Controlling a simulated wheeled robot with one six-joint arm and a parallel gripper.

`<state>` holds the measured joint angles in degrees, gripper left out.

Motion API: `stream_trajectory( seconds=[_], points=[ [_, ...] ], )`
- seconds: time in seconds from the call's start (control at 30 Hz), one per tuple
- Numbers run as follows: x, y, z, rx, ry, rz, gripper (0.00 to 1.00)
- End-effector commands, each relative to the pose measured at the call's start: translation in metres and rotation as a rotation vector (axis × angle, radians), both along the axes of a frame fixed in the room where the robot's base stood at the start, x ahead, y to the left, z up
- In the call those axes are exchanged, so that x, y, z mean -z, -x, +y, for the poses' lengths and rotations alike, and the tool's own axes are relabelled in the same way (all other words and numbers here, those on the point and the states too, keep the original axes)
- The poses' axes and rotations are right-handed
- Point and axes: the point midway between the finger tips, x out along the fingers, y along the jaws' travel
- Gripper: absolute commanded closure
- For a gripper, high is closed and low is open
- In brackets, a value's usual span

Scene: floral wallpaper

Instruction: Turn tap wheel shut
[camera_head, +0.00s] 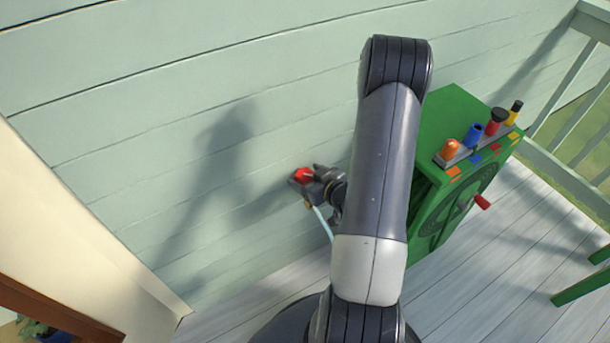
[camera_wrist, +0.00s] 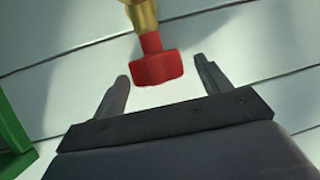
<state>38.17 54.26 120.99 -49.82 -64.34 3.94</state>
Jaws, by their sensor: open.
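The red tap wheel (camera_wrist: 157,68) shows in the wrist view on the end of a brass-coloured tap body (camera_wrist: 142,15). In the head view the red wheel (camera_head: 303,175) is by the pale green wall, at the tip of my gripper (camera_head: 309,181). In the wrist view my gripper (camera_wrist: 163,83) is open, with one finger on each side of the wheel and a visible gap to both. I cannot tell how deep the wheel sits between the fingers. A pale blue stream or rod (camera_head: 323,223) runs down below the tap, partly hidden by my arm.
A green cabinet (camera_head: 450,125) with a red handle (camera_head: 482,202) and several coloured pegs stands right of my arm. A railing (camera_head: 575,180) is at the far right. A cream panel (camera_head: 80,240) is at the left.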

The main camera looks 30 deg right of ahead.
Motion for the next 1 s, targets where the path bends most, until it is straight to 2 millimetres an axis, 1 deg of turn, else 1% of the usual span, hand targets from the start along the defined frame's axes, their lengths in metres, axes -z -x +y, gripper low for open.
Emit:
stream_trajectory(
  seconds=[0.03, 0.17, 0.47, 1.0],
  points=[
    [0.0021, -0.0047, 0.001, -0.001, 0.001, 0.0, 0.27],
    [0.0042, -0.0108, 0.0022, 0.0, 0.001, -0.001, 0.27],
    [0.0047, -0.0121, 0.002, 0.001, 0.0, -0.001, 0.28],
    [0.0046, -0.0119, 0.0021, 0.001, 0.0, -0.001, 0.72]
  ],
)
